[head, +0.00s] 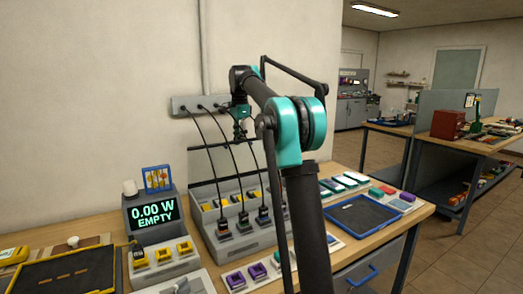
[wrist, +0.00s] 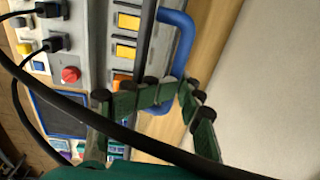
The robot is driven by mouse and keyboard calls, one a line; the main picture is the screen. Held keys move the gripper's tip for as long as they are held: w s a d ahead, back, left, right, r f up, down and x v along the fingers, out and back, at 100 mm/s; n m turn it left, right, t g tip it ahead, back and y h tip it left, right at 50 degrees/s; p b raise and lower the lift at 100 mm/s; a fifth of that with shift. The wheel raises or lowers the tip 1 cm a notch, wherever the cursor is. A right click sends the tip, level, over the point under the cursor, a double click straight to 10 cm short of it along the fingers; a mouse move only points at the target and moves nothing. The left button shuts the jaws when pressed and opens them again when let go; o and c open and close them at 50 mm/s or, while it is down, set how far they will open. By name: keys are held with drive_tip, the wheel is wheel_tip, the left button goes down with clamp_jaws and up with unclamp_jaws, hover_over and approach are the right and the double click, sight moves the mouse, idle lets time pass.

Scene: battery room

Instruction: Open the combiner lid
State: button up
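The combiner (head: 258,240) is the grey box on the bench against the wall, with cables plugged into its front and a row of yellow parts behind them. A raised grey panel (head: 201,166) stands at its back; I cannot tell whether this is the lid. My gripper (head: 240,128) is over that panel's top edge. The wrist view shows a blue U-shaped handle (wrist: 181,28) beside the yellow parts. My gripper's green fingers (wrist: 176,86) sit on either side of its bar, very close. Contact is unclear, and the handle is hidden in the head view.
Black cables hang from a wall strip (head: 187,106) and cross near my gripper. A display (head: 152,212) reading 0.00 W EMPTY stands left of the combiner. A blue-rimmed tray (head: 345,234) and several coloured blocks lie to the right. A red knob (wrist: 70,75) shows in the wrist view.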

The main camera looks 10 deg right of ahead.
drive_tip(key=s+d+f+t, duration=0.1)
drive_tip(key=s+d+f, duration=0.1)
drive_tip(key=s+f, duration=0.4)
drive_tip(key=s+d+f+t, duration=0.1)
drive_tip(key=s+d+f, duration=0.2)
drive_tip(key=s+f, duration=0.35)
drive_tip(key=s+v, duration=0.2)
drive_tip(key=v, duration=1.3)
drive_tip(key=shift+a+n, duration=0.4)
drive_tip(key=shift+r, duration=0.1)
